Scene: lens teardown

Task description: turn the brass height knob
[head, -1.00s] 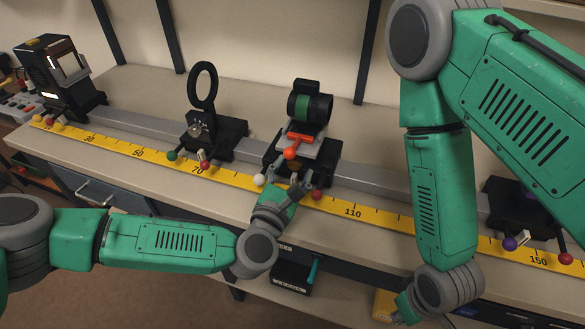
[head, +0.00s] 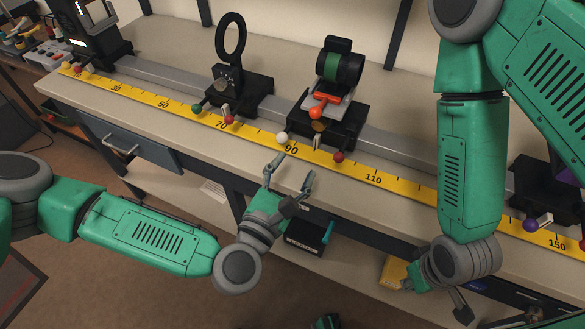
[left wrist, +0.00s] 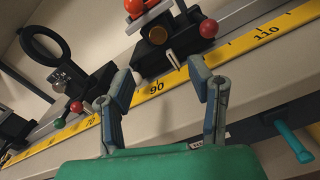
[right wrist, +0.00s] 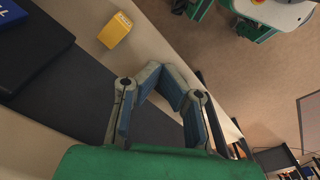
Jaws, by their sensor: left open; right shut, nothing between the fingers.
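The brass knob (head: 319,126) is a small round disc on the front of the black carriage (head: 340,128), below the orange lever (head: 320,108). It also shows in the left wrist view (left wrist: 173,60), above and between my fingertips. My left gripper (head: 293,170) is open and empty in front of the bench edge, its fingers pointing up toward the carriage. It is apart from the knob. The left wrist view shows its spread fingers (left wrist: 161,77). My right gripper (right wrist: 167,78) is shut and empty, low at the bench's right, far from the knob.
White (head: 282,138) and red (head: 338,157) ball-ended levers flank the knob. The yellow scale (head: 374,180) runs along the bench front. A ring holder (head: 230,40) stands left on the rail. A black bin (head: 304,248) sits below the bench.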

